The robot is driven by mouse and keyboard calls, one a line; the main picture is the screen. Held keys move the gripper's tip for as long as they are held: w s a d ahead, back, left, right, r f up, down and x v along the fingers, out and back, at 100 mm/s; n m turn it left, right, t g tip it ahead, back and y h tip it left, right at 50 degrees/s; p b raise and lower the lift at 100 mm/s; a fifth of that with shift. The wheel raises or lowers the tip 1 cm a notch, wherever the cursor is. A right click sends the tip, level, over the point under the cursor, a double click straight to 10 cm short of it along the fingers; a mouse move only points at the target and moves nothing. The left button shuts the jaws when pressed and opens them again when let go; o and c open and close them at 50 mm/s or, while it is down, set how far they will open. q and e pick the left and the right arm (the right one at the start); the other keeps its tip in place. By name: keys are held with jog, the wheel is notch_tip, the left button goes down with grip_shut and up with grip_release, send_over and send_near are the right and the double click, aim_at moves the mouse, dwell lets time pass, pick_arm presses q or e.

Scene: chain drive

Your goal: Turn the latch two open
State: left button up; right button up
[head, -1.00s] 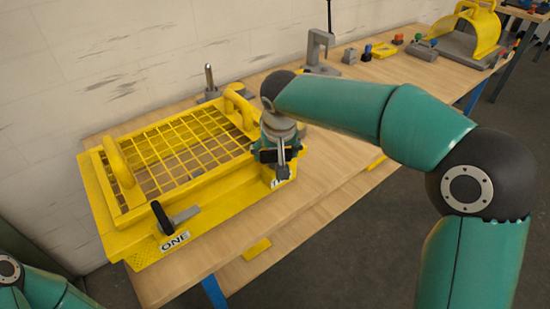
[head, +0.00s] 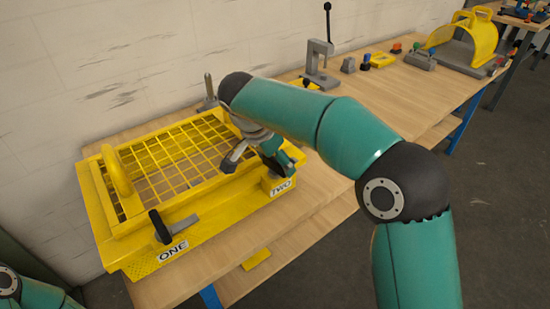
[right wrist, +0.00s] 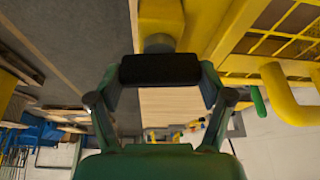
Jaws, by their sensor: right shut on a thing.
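A yellow frame (head: 196,222) with a hinged yellow mesh lid (head: 131,213) sits on the bench, and the lid lies down on it. The latch at the TWO label (head: 281,187) is mostly hidden by my right gripper (head: 268,155). In the right wrist view, the black latch handle (right wrist: 160,69) lies crosswise between the two fingers, which are shut on it. Latch one, with a black handle (head: 160,227) and grey bar (head: 184,225), stands at the ONE label (head: 172,251). My left gripper is outside the views; only part of my left arm shows.
The wooden bench (head: 345,185) is clear right of the frame. A grey press with a black lever (head: 318,66), small coloured parts (head: 366,62) and a yellow guard (head: 466,38) stand farther along it. A grey post (head: 208,88) stands behind the frame.

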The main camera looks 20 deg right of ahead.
jog(key=shift+r+m, duration=0.1)
jog(key=shift+m, duration=0.5)
jog(key=shift+g, duration=0.3)
jog(key=shift+a, duration=0.1)
jog(key=o, duration=1.1)
jog(key=v, duration=1.1)
jog(key=shift+s+a+r, duration=0.1)
jog(key=shift+a+r, duration=0.15)
jog(key=shift+r, duration=0.05)
